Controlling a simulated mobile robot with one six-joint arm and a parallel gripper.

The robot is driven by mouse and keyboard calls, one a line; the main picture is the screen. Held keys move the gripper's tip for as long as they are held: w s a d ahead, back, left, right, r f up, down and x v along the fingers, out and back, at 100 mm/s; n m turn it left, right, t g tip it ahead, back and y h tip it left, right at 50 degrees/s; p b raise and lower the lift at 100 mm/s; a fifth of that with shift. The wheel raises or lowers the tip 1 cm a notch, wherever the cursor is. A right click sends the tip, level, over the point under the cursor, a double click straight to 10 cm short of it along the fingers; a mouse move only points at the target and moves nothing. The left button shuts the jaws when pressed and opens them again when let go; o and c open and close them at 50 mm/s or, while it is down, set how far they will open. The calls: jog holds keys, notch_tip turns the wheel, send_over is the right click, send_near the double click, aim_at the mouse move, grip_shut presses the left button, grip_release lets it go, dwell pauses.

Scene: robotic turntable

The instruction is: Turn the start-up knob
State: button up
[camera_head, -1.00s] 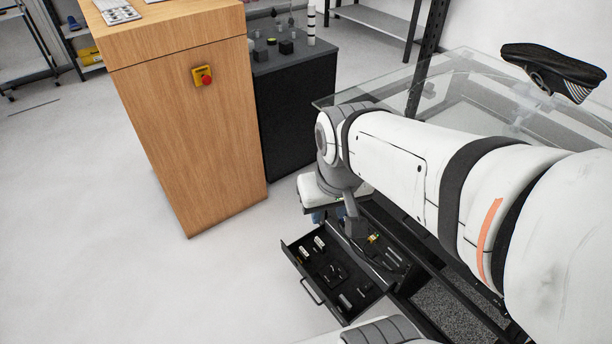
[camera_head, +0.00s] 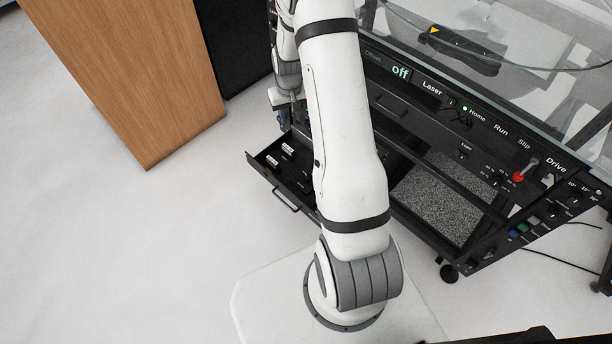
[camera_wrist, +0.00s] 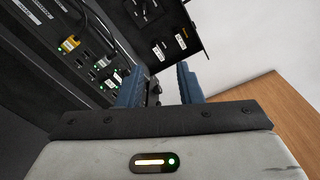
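No control in view is readably labelled as the start-up knob, so I cannot tell which one it is. A black control panel (camera_head: 480,125) carries the labels Laser, Home, Run, Slip and Drive, a display reading "off" and a red-tipped control (camera_head: 518,177). An open drawer (camera_head: 272,190) holds small fittings; it also shows in the wrist view (camera_wrist: 195,45). My gripper (camera_wrist: 160,90) has two blue fingers spread apart with nothing between them. In the wrist view it is in front of the drawer and a connector panel (camera_wrist: 85,60). My arm hides part of the drawer in the head view.
A wooden cabinet (camera_head: 130,70) stands left of the black unit, and shows at the right of the wrist view (camera_wrist: 265,110). A glass cover (camera_head: 550,70) lies above the panel. Floor (camera_head: 70,240) at the left is clear. Cables trail at the right.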

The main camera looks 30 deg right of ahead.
jog(key=b, duration=0.4)
send_over(306, 176)
jog(key=a, duration=0.2)
notch_tip(306, 176, down, 19)
jog(key=shift+m+g, duration=0.3)
jog(key=shift+g, duration=0.1)
jog(key=f+b, duration=0.1)
jog(key=f, duration=0.5)
jog(key=d+f+b, duration=0.1)
jog(key=f, duration=0.5)
jog(key=d+f+b, duration=0.1)
jog(key=f, duration=0.5)
jog(key=shift+s+b, duration=0.15)
jog(key=shift+b, duration=0.25)
grip_shut()
jog(key=shift+d, duration=0.15)
